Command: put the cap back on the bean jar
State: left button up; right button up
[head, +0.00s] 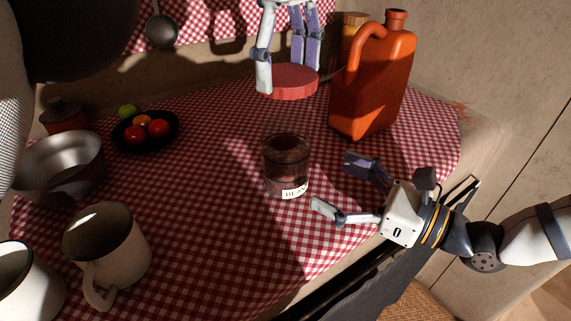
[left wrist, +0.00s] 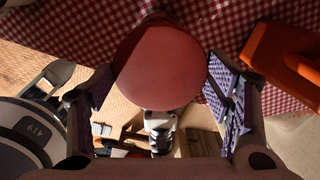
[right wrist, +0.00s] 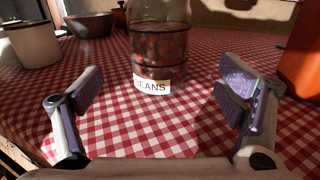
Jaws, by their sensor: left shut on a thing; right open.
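The bean jar (head: 286,167) is a clear glass jar with dark red beans and a "BEANS" label, standing upright and uncapped on the checked cloth. The right wrist view shows it (right wrist: 160,50) ahead, between the fingers but beyond them. The red round cap (head: 294,80) is held above the jar by my left gripper (head: 284,75); the cap fills the middle of the left wrist view (left wrist: 160,66). My right gripper (head: 335,190) is open and empty, low over the cloth, just right of the jar and not touching it.
An orange jerrycan (head: 372,85) stands behind and right of the jar. A black plate of fruit (head: 146,131), a metal bowl (head: 58,163) and cream mugs (head: 106,246) are on the left. The cloth (head: 215,200) left of the jar is clear.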

aim_at(302, 167)
jog(key=x, duration=0.9)
jog(key=shift+w+a, duration=0.2)
jog(key=shift+a, duration=0.05)
jog(key=shift+c, duration=0.6)
jog(key=c, duration=1.7)
pick_arm(q)
jog(key=shift+a+f, duration=0.1)
jog(key=shift+f, duration=2.4)
pick_arm(e)
jog(key=shift+o, duration=0.2)
pick_arm(q)
jog(key=shift+f, duration=0.15)
jog(key=shift+f, duration=0.75)
jog(key=shift+f, duration=0.55)
